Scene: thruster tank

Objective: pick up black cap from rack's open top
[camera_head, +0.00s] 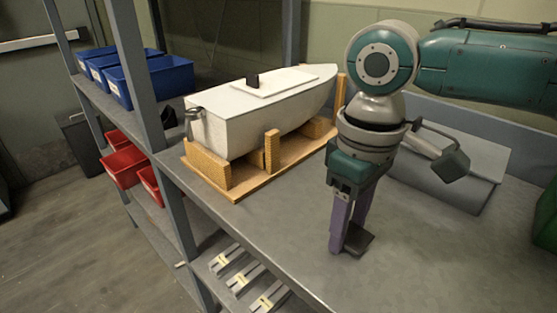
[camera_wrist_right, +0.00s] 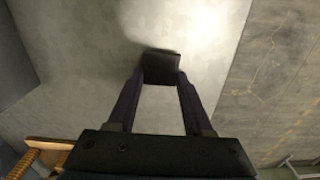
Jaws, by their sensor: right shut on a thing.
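The black cap (camera_head: 358,240) is a small dark block between the fingertips of my right gripper (camera_head: 346,245). In the right wrist view the cap (camera_wrist_right: 161,66) sits between the tips of the two purple fingers, and the right gripper (camera_wrist_right: 160,80) is shut on it. The fingers point down at the rack's grey open top (camera_head: 300,240). The cap is at or just above this surface; I cannot tell whether it touches. A dark shadow lies close beside it in the wrist view. My left gripper is not in view.
A white model boat (camera_head: 240,115) stands on a wooden cradle (camera_head: 235,185) left of my right gripper. A grey case (camera_head: 440,180) lies behind on the right. Blue bins (camera_head: 155,80) and red bins (camera_head: 125,165) fill shelves at left.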

